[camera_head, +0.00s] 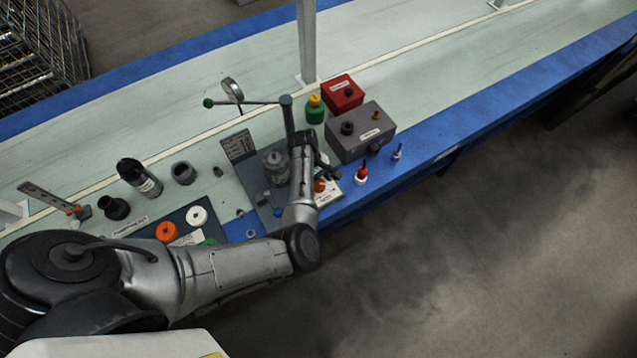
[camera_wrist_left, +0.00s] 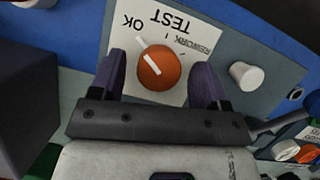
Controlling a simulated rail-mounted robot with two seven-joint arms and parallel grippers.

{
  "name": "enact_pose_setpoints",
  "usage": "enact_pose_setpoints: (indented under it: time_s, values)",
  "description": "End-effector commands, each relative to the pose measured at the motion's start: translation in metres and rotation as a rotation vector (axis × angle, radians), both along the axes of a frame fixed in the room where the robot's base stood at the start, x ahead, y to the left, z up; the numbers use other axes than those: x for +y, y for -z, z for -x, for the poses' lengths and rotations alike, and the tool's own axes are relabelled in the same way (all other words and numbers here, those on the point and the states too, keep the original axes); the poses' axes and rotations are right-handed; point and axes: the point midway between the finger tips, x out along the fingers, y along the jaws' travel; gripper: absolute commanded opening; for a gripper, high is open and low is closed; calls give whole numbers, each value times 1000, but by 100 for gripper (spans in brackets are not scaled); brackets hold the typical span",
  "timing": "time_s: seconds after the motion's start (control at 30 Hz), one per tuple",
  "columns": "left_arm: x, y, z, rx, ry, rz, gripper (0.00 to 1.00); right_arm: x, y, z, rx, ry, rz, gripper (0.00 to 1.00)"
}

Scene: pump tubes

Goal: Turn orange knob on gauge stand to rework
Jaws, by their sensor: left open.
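The orange knob (camera_wrist_left: 158,68) sits on a white label plate (camera_wrist_left: 175,20) marked TEST, OK and REWORK, upside down in the left wrist view. Its white pointer line points to the OK side. In the head view, the knob (camera_head: 320,185) shows partly, just beyond my wrist. My left gripper (camera_wrist_left: 160,78) is open, with one dark finger on each side of the knob. I cannot tell whether the fingers touch it. The gauge stand has a dark post (camera_head: 287,112), a side rod with a green ball, and a round dial (camera_head: 232,89). My right gripper is not in view.
A grey box (camera_head: 362,142) and a red box (camera_head: 342,94) stand right of the stand. A green bottle (camera_head: 315,111) and small red-white bottle (camera_head: 361,176) stand close by. A white knob (camera_wrist_left: 245,75) is beside the label plate. The bench's blue edge is near.

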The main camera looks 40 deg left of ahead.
Motion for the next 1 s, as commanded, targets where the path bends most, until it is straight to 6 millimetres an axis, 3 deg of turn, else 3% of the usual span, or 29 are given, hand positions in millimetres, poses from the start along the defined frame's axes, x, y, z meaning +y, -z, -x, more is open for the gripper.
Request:
enact_pose_setpoints:
  time_s: [0.4,0.9,1.0]
  values:
    - [-2,4,0,0,0,0,68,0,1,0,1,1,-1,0]
    - [-1,4,0,0,0,-1,20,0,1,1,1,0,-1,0]
    - [-1,3,0,0,2,-1,20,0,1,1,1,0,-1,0]
